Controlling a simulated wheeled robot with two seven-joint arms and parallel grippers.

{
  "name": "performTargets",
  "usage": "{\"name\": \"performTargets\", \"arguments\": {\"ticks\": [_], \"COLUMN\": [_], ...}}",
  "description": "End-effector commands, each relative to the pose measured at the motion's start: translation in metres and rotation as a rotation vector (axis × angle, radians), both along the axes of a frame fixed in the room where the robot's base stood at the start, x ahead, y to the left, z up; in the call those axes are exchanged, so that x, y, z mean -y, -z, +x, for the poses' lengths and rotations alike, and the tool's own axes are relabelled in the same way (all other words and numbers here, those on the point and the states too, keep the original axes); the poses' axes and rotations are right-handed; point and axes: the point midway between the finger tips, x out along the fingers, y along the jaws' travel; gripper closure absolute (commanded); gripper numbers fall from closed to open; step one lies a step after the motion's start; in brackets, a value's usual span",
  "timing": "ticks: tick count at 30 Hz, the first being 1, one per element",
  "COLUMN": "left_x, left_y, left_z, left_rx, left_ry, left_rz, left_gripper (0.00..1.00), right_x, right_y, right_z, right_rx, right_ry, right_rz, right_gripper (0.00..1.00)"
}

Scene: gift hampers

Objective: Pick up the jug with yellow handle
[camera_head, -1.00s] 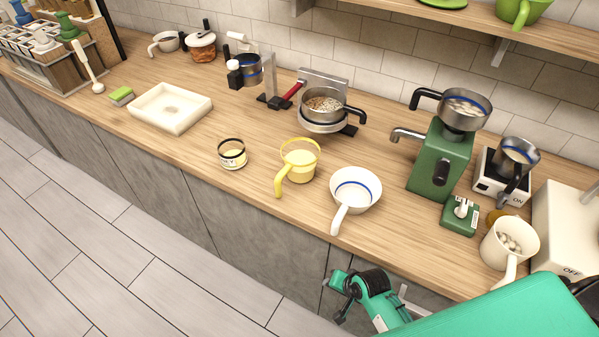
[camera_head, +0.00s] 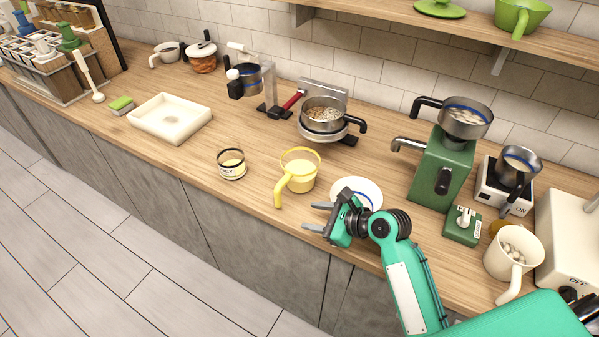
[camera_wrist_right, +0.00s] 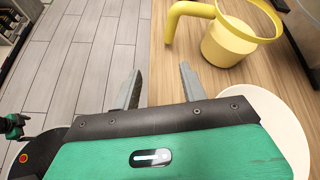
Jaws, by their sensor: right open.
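The jug with yellow handle (camera_head: 299,174) stands upright on the wooden counter, its handle (camera_head: 281,190) pointing toward the front edge. In the right wrist view the jug (camera_wrist_right: 228,42) is at the upper right, its yellow handle (camera_wrist_right: 178,18) to its left. My right gripper (camera_head: 313,216) is open and empty. It is above the counter's front edge, to the right of the jug and apart from it. Its two fingers (camera_wrist_right: 158,88) point toward the jug's handle side in the wrist view. My left gripper is not in view.
A white pan with a blue ring (camera_head: 357,188) is just behind my right gripper, partly hidden by it. A small glass jar (camera_head: 231,164) stands left of the jug. A pot on a burner (camera_head: 323,118) and a green grinder (camera_head: 440,172) are behind.

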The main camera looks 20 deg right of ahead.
Motion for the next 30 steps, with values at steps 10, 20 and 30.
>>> {"name": "performTargets", "arguments": {"ticks": [10, 20, 30], "left_x": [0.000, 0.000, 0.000], "left_y": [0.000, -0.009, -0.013], "left_z": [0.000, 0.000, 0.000], "left_rx": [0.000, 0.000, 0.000], "left_ry": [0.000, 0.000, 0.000], "left_rz": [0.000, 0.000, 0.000], "left_gripper": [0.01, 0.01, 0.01], "right_x": [-0.001, -0.036, -0.054], "right_y": [-0.025, -0.005, 0.008], "right_z": [0.026, 0.065, 0.086], "right_rx": [-0.101, -0.106, -0.103], "right_ry": [0.121, 0.124, 0.123], "right_rz": [0.275, 0.281, 0.279], "right_gripper": [0.57, 0.57, 0.57]}}
